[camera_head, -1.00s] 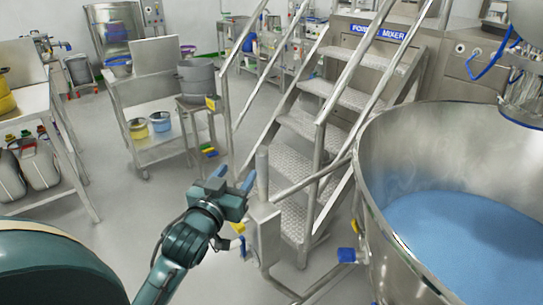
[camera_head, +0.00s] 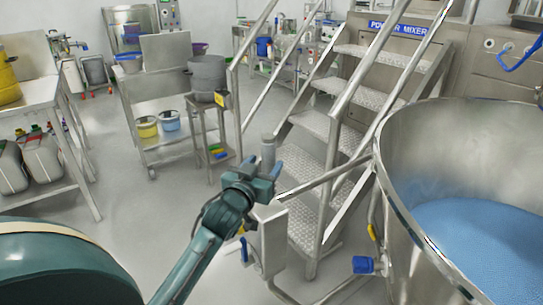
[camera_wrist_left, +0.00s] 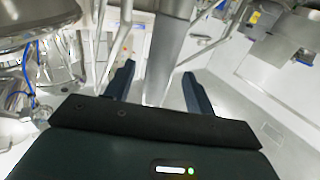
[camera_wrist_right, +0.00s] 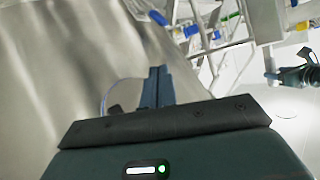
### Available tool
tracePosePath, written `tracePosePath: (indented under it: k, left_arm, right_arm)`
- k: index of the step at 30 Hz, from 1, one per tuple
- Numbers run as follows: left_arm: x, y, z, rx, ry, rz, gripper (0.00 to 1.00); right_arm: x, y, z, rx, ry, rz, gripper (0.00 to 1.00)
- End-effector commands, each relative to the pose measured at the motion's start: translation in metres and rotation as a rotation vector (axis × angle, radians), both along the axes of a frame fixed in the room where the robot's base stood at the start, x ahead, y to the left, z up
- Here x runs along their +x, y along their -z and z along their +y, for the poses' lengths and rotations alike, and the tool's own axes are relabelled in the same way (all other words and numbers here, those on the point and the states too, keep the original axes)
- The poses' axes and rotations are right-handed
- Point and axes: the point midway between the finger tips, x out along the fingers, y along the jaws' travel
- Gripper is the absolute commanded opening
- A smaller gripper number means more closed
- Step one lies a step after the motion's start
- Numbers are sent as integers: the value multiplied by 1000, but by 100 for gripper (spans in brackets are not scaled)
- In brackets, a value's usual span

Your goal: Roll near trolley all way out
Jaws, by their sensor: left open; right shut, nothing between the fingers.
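The near trolley carries a large steel bowl (camera_head: 390,195) of blue powder (camera_head: 480,235) at the right of the head view. A steel bar (camera_head: 325,178) runs from the bowl's side to an upright post (camera_head: 267,150) above a metal box (camera_head: 273,240). My left gripper (camera_head: 264,170) is open at the post, by the bar's left end. In the left wrist view a steel column (camera_wrist_left: 168,50) shows between the open fingers (camera_wrist_left: 158,74); I cannot tell if they touch it. My right gripper (camera_wrist_right: 158,75) is shut and empty, beside a blurred steel surface (camera_wrist_right: 60,70).
Metal stairs (camera_head: 330,120) with handrails stand just behind the post, before the power mixer (camera_head: 398,27). A small stand with a grey pot (camera_head: 208,75) and a shelf cart (camera_head: 160,90) stand left of them. Open floor (camera_head: 150,210) lies at the left front.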

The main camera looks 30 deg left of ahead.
Motion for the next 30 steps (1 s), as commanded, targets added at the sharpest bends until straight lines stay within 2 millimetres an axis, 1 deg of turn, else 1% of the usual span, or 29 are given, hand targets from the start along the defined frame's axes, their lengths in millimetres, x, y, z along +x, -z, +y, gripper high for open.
tracePosePath:
  k: [1, 3, 6, 9, 13, 21, 30]
  left_arm:
    - [11, -1, 2, 1, 0, -2, 55]
    - [23, -1, 5, 2, 0, -3, 55]
    - [37, 0, 7, 1, 0, -1, 55]
    - [47, 0, 9, 1, 0, 0, 55]
    - [53, 0, 10, 1, 0, -1, 55]
    - [54, 0, 11, 1, 0, 0, 55]
    - [53, 0, 11, 0, 0, 0, 30]
  right_arm:
    - [0, 1, 0, 0, 0, 0, 0]
    - [0, 1, 0, -1, 1, -1, 0]
    - [0, 1, 0, -1, 1, -2, 0]
    - [0, 1, 0, 0, 1, -5, 0]
    - [-1, 0, -1, 0, 2, -7, 0]
    - [0, -1, -1, -1, 3, -8, 0]
    - [0, 0, -2, -1, 4, -8, 0]
